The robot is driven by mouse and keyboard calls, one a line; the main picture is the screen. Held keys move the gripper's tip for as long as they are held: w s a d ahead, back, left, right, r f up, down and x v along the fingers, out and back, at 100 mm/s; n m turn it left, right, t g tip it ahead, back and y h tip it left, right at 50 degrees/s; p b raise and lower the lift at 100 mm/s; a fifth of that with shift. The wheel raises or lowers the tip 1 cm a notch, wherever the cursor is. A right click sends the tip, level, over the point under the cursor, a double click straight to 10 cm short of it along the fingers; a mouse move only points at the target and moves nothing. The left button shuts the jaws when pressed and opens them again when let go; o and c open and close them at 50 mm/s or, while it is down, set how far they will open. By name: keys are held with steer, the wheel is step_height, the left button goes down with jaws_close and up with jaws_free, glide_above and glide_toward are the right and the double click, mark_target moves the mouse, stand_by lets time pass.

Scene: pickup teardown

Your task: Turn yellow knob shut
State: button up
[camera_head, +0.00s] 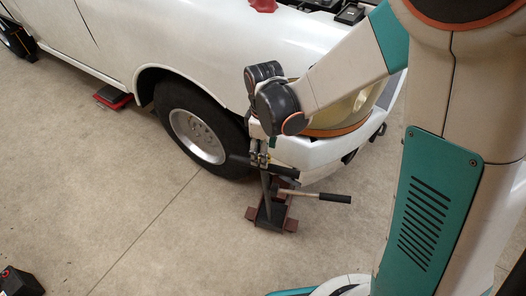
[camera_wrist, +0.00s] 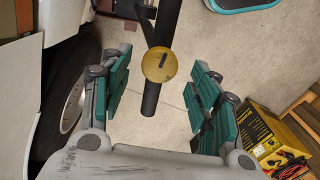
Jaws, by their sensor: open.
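The yellow knob (camera_wrist: 158,65) is a round disc with a dark slot or mark across it. It sits on a black tube (camera_wrist: 150,101) in the wrist view. My gripper (camera_wrist: 162,72) is open, with one teal-padded finger left of the knob and the other to its right. Both fingers look apart from the knob; the depth between them is hard to tell. In the head view my gripper (camera_head: 259,155) is by the upright of a floor jack (camera_head: 270,215) beside the truck's front wheel. The knob is not clearly visible there.
The white truck (camera_head: 222,50) with its front wheel (camera_head: 198,137) stands close on the left. A black-gripped handle (camera_head: 334,198) sticks out right from the jack. A yellow-black box (camera_wrist: 262,128) with red cables lies at right in the wrist view.

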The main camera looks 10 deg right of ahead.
steer(key=shift+f, duration=1)
steer(key=c, duration=1.1)
